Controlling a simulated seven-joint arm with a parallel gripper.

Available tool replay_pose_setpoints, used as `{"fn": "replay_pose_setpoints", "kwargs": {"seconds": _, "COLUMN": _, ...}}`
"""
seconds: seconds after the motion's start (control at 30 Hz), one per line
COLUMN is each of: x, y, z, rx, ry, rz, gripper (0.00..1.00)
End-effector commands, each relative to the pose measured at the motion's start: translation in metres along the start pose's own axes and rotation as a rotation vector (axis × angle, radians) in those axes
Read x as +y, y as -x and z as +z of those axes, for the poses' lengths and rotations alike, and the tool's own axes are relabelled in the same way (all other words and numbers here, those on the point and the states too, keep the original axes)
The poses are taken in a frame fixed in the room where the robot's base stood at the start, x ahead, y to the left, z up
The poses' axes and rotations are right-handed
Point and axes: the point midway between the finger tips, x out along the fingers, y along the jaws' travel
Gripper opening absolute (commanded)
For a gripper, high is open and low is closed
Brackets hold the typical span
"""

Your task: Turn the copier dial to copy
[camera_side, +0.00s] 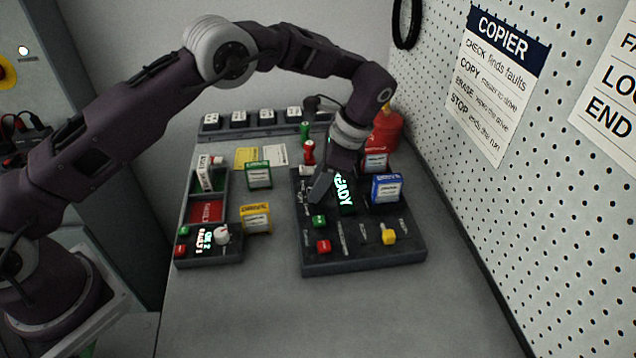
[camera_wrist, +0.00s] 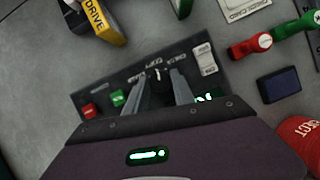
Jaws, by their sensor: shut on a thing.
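The copier (camera_side: 340,268) is a dark box on the bench, with a lit screen (camera_side: 343,192) reading READY. My gripper (camera_side: 321,190) reaches down onto its upper left part. In the wrist view my gripper (camera_wrist: 164,82) has its two grey fingers around the small dark dial (camera_wrist: 158,74), shut on it. A light mark shows on the dial, and small white lettering arcs around it. The exact setting is too small to read. In the side view the gripper hides the dial. The copier's panel also carries a green button (camera_side: 319,221) and a red button (camera_side: 323,246).
A blue-framed drive (camera_side: 386,188) and a red-framed drive (camera_side: 375,162) stand at the copier's right and back. A yellow part (camera_side: 388,235) sits front right on it. A smaller control box (camera_side: 210,258) stands left. A pegboard wall bounds the right. The front bench is clear.

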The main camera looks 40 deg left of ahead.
Motion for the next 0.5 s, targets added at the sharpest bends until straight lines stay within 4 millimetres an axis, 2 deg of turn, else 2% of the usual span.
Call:
{"fn": "replay_pose_setpoints", "kwargs": {"seconds": 0.2, "x": -0.0015, "y": 0.0009, "z": -0.0002, "rx": 0.003, "ry": 0.110, "rz": 0.044, "gripper": 0.00}}
{"fn": "replay_pose_setpoints", "kwargs": {"seconds": 0.5, "x": -0.0014, "y": 0.0009, "z": -0.0005, "rx": 0.003, "ry": 0.182, "rz": 0.075, "gripper": 0.00}}
